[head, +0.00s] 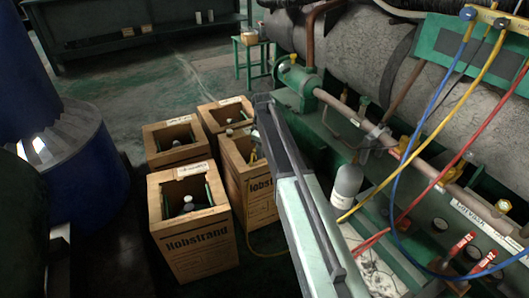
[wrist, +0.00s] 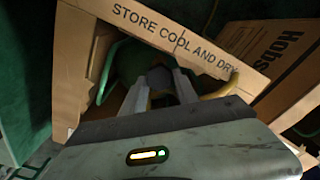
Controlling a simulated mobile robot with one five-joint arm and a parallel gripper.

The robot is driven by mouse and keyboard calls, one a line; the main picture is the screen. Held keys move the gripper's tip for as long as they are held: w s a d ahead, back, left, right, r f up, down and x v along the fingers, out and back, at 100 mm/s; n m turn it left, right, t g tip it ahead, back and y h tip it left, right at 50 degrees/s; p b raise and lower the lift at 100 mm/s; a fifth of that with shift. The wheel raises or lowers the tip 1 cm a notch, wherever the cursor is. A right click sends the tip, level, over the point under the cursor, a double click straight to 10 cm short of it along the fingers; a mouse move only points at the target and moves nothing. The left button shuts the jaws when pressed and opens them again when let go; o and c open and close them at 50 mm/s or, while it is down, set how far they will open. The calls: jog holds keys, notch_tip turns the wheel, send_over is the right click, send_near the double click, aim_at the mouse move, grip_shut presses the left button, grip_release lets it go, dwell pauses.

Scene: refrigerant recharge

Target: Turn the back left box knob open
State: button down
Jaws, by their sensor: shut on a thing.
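In the wrist view my gripper (wrist: 158,88) reaches down into an open cardboard box (wrist: 185,38) marked "STORE COOL AND DRY". Its two fingers are shut on a dark knob (wrist: 159,78) on top of a green cylinder (wrist: 127,62). A yellow hose (wrist: 222,87) shows just right of the fingers. In the head view this appears to be the box with the yellow hose (head: 253,190), right of the front-left box. My arm partly covers it and hides the fingers. How far the knob is turned cannot be told.
Other open boxes with cylinders stand close by: front left (head: 195,233), behind it (head: 172,157), and at the back (head: 222,126). Pipework and a manifold with blue, yellow and red hoses (head: 399,170) fill the right. A grey cylinder (head: 347,184) and a blue drum (head: 85,160) flank the area.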

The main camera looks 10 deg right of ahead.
jog(key=shift+w+n, duration=0.15)
jog(key=shift+n, duration=0.25)
jog(key=c, duration=1.2)
grip_release()
jog(key=shift+r, duration=0.1)
notch_tip(320, 180, up, 8)
jog(key=p, duration=0.8)
jog(key=shift+f, duration=0.2)
